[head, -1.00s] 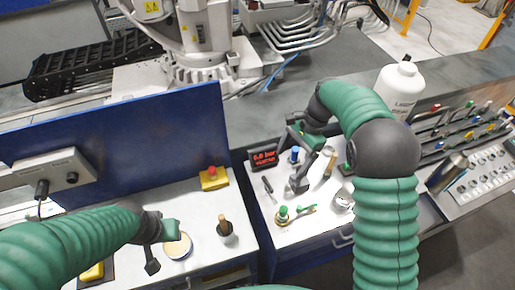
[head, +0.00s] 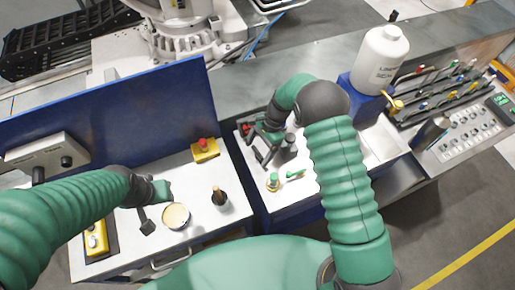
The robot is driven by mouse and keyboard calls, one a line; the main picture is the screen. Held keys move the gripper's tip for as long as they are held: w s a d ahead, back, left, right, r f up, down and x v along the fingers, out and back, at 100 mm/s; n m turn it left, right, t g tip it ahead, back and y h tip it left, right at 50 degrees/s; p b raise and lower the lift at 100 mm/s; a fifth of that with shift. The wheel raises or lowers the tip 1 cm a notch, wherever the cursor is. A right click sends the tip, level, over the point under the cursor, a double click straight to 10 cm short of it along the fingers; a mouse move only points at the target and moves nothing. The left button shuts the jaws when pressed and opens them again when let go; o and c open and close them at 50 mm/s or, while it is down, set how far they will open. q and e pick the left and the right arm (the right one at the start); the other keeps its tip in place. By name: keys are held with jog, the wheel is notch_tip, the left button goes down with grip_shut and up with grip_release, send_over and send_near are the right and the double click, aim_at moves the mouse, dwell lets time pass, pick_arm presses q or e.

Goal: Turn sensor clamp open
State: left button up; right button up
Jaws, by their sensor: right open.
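My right gripper (head: 262,158) is open over the right-hand bench, with its dark fingers pointing down and towards the front. A dark upright piece (head: 288,146), possibly part of the sensor clamp, stands just right of the fingers; I cannot tell whether they touch. My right arm and gripper hide much around it, so the clamp's setting cannot be made out. A green-knobbed fitting (head: 272,182) and a small green lever (head: 295,174) are in front. My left gripper (head: 152,212) hangs over the left bench, beside a round tin; its opening is unclear.
The left bench holds the round tin (head: 176,216), a dark bottle-like item (head: 219,196) and a red button on a yellow box (head: 205,149). A blue panel (head: 120,125) stands behind. A white bottle (head: 381,60) and a valve panel (head: 455,90) are at right.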

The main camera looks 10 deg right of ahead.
jog(key=shift+s+a+f, duration=0.1)
jog(key=shift+s, duration=0.15)
jog(key=shift+w, duration=0.1)
jog(key=shift+c, duration=0.6)
jog(key=shift+w+a+f, duration=0.1)
jog(key=shift+w+f, duration=0.05)
jog(key=c, duration=1)
jog(key=shift+c, duration=1.3)
pick_arm(q)
jog(key=shift+s+r, duration=0.1)
jog(key=shift+s, duration=0.1)
